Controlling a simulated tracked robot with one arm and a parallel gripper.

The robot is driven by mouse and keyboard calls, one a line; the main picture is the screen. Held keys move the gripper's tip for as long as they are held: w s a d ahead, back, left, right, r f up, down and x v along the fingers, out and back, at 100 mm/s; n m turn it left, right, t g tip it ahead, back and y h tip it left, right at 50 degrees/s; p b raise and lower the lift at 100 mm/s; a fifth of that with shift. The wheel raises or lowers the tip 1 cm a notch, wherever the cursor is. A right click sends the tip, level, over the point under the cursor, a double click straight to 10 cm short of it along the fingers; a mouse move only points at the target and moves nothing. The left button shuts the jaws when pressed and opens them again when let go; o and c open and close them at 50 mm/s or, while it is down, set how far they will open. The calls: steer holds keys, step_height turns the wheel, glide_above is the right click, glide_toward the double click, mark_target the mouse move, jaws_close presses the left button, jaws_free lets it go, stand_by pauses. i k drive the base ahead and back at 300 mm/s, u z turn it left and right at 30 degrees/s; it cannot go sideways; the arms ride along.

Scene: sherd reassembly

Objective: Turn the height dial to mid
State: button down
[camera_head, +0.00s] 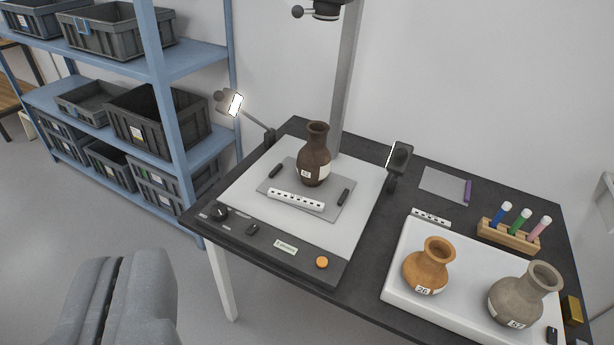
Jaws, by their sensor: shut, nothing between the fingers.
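A black round knob (220,212) sits at the left end of the dark control panel (297,266) along the front of the white photo stand (240,197). It looks like the dial, but its markings are too small to read, so its setting cannot be told. A smaller black control (253,229) sits to its right, and an orange button (322,262) is at the panel's right. My gripper (122,262) is shut and empty at the lower left, in front of the table and apart from the panel.
A dark brown vase (315,160) stands on a grey mat (270,187) with a scale bar. Lamps (236,103) (397,157) flank the stand; a column (347,80) rises behind. Two pots (428,268) (522,294) stand on a white tray (405,245). Blue shelving (175,115) is left.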

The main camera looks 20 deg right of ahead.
mark_target(219, 212)
steer(key=u, duration=1.4)
steer(key=k, duration=0.95)
steer(key=z, duration=1.15)
steer(key=i, duration=1.25)
steer(key=u, duration=0.05)
